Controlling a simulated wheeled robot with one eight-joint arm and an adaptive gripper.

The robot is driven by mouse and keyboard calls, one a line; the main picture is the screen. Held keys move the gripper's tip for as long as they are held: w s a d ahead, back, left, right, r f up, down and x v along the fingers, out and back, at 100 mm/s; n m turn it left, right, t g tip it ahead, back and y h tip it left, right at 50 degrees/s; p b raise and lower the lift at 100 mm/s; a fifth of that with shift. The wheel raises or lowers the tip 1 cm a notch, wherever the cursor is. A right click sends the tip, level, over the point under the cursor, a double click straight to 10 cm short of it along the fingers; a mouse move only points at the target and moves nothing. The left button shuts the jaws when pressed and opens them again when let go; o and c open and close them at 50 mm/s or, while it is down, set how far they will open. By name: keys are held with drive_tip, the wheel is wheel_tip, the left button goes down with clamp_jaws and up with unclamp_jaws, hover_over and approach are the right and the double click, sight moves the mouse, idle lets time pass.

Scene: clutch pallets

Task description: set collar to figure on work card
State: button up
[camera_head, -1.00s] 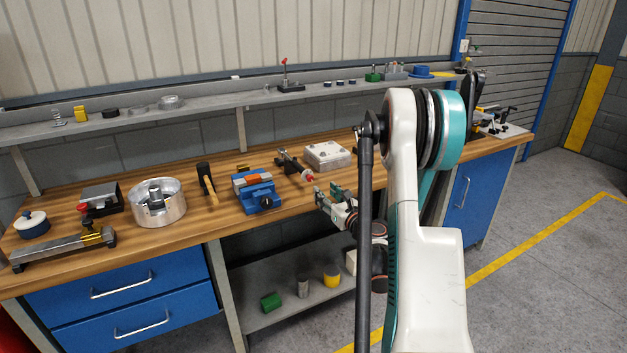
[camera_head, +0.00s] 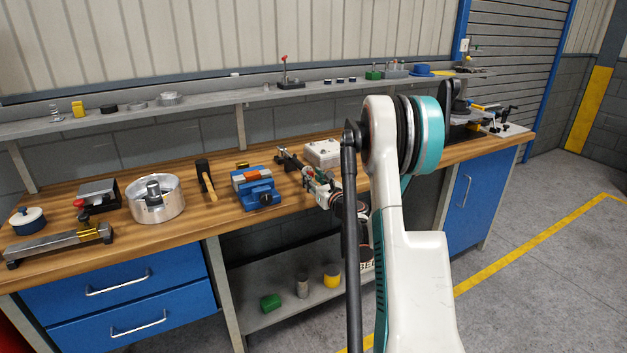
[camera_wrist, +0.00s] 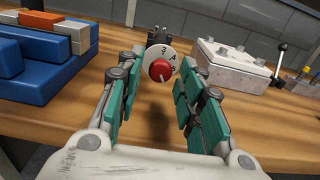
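A white round collar with dark figures (camera_wrist: 173,49) and a red knob (camera_wrist: 160,70) at its centre faces me in the wrist view. A 2 or similar mark and an A can be made out; the rest is unclear. It sits on the front of a dark device (camera_head: 290,158) on the bench, partly behind my gripper in the head view. My gripper (camera_wrist: 159,80) is open, its teal fingers either side of the knob in the picture. The knob appears ahead of the fingertips; contact is not visible. My gripper (camera_head: 315,180) also shows in the head view. I cannot make out a work card.
A blue vise (camera_head: 262,196) with an orange block stands left of the device, also in the wrist view (camera_wrist: 40,65). A pale bolted block (camera_wrist: 232,62) stands to the right. A hammer (camera_head: 205,178) and a metal bowl (camera_head: 157,205) lie further left.

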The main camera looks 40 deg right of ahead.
clamp_jaws()
